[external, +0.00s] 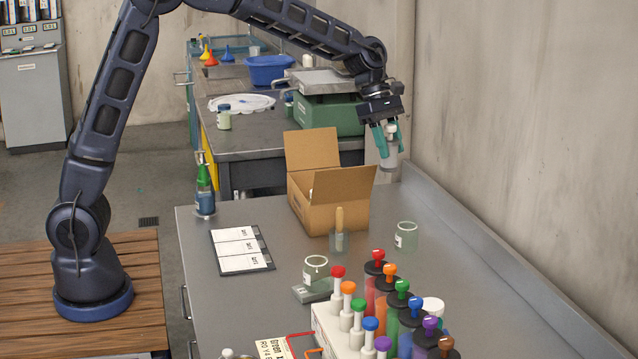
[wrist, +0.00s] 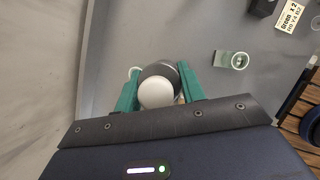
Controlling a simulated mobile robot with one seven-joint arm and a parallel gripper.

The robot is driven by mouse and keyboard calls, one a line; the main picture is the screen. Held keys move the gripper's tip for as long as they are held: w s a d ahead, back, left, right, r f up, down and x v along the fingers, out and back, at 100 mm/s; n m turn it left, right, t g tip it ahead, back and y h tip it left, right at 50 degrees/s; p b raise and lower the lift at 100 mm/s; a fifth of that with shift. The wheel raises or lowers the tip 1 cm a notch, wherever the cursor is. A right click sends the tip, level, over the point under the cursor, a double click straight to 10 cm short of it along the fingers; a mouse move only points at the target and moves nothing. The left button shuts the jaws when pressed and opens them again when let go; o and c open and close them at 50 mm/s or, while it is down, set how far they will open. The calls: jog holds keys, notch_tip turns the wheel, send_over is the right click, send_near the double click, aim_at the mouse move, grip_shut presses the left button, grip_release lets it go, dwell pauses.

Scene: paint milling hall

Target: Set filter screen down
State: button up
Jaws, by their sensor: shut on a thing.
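My gripper (external: 386,138) has teal fingers and is shut on a pale grey round piece (external: 391,158), which I take to be the filter screen. In the wrist view, my gripper (wrist: 160,82) has one finger on each side of the held piece (wrist: 157,93).
An open cardboard box (external: 330,200) stands left of my gripper. Another beaker (external: 316,270) sits behind several coloured-top bottles (external: 347,318). The bench's right side is mostly clear.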

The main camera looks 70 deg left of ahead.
aim_at(398, 148)
jog(key=d, duration=0.3)
jog(key=shift+w+d+f+m, duration=0.1)
jog(key=shift+w+d+m, duration=0.2)
jog(key=shift+d, duration=0.1)
notch_tip(398, 148, down, 25)
jog(key=shift+d+r, duration=0.1)
dwell(0.4)
jog(key=o, duration=1.1)
jog(key=shift+f, duration=0.2)
jog(key=shift+r, duration=0.1)
